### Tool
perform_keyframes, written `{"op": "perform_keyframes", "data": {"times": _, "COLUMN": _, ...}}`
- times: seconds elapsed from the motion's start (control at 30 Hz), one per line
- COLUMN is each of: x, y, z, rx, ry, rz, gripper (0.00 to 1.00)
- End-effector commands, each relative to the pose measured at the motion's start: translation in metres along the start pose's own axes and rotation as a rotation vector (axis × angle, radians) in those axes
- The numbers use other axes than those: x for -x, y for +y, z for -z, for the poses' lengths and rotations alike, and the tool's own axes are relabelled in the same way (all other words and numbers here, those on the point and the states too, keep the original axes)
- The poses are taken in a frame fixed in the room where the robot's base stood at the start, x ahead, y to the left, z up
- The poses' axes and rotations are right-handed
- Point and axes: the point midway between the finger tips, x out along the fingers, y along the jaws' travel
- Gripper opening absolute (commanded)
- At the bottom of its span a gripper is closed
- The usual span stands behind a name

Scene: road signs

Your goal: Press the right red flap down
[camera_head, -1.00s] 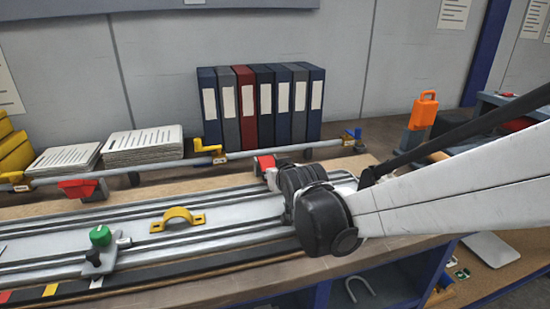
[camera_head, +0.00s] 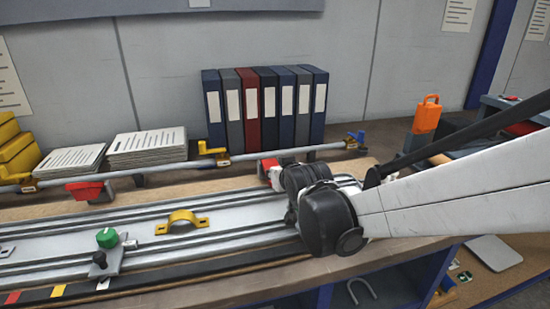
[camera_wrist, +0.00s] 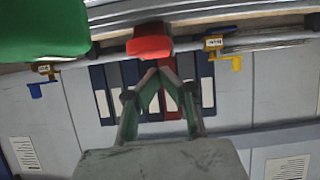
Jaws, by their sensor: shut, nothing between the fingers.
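In the wrist view the red flap (camera_wrist: 148,42) shows larger, just beyond my fingertips. My gripper (camera_wrist: 158,72) has its green-grey fingers meeting at the tips, shut and empty. The tips look close to the flap; I cannot tell whether they touch. In the head view my fingers are hidden behind my wrist.
The grey bar (camera_head: 130,173) carries yellow hooks (camera_head: 212,149) and a blue end piece (camera_head: 355,137). Binders (camera_head: 265,108) stand behind it. A yellow bracket (camera_head: 182,221) and a green knob (camera_head: 106,238) are on the bench rails. A large green shape (camera_wrist: 40,30) fills a wrist-view corner.

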Motion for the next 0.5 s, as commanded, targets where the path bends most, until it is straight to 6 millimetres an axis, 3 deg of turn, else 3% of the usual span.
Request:
{"op": "perform_keyframes", "data": {"times": 0.1, "x": 0.010, "y": 0.001, "z": 0.024, "rx": 0.000, "ry": 0.007, "rz": -0.001, "gripper": 0.00}}
{"op": "perform_keyframes", "data": {"times": 0.5, "x": 0.073, "y": 0.001, "z": 0.006, "rx": -0.001, "ry": 0.009, "rz": 0.000, "gripper": 0.00}}
